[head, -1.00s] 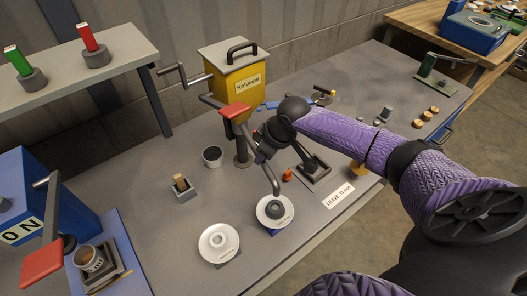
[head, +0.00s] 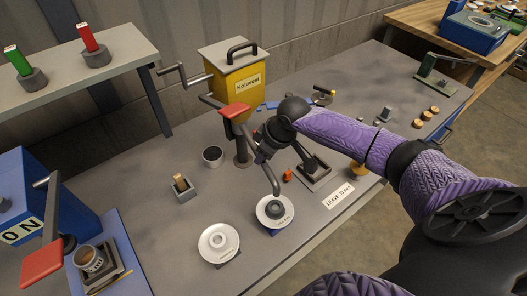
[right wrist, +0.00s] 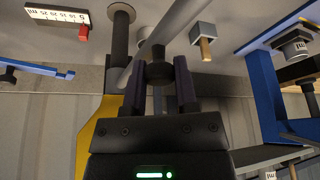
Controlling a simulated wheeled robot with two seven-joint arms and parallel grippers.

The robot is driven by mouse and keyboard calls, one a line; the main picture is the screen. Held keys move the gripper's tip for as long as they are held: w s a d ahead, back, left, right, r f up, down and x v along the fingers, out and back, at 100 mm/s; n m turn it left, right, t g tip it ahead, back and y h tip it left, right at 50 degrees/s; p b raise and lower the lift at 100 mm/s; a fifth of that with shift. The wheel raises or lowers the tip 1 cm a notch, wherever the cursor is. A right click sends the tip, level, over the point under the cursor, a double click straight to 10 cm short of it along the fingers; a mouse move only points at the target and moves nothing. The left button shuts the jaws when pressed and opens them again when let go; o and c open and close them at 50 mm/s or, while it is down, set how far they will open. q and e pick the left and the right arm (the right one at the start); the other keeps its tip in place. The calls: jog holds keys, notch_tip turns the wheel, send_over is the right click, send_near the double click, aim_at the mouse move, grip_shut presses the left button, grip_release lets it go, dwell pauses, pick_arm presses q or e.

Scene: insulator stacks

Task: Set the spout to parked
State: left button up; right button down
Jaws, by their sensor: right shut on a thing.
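The spout (head: 274,180) is a grey bent tube on the yellow dispenser (head: 238,92). Its lower end hangs over a white dish (head: 260,217) holding a grey ringed piece (head: 275,210). In the right wrist view the spout (right wrist: 165,32) shows as a slanting grey rod. My right gripper (head: 262,150) is at the spout's upper part, in front of the dispenser's post. It is shut on a dark knob (right wrist: 158,68) beside the rod, seen between both fingers in the right wrist view (right wrist: 159,82). The arm partly hides the spout's upper part. My left gripper is out of view.
A red-handled lever (head: 235,110) sits above the spout.

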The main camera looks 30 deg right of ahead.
jog(key=a+m+p, duration=0.1)
jog(key=a+p, duration=0.1)
jog(key=w+a+m+h+p, duration=0.1)
jog(key=a+m+p, duration=0.1)
jog(key=shift+w+a+t+p, duration=0.1)
jog(key=shift+t+p, duration=0.2)
jog(key=shift+p, duration=0.05)
jog(key=shift+c, duration=1.9)
grip_release()
jog(key=p+v, duration=0.3)
jog(key=v, duration=0.7)
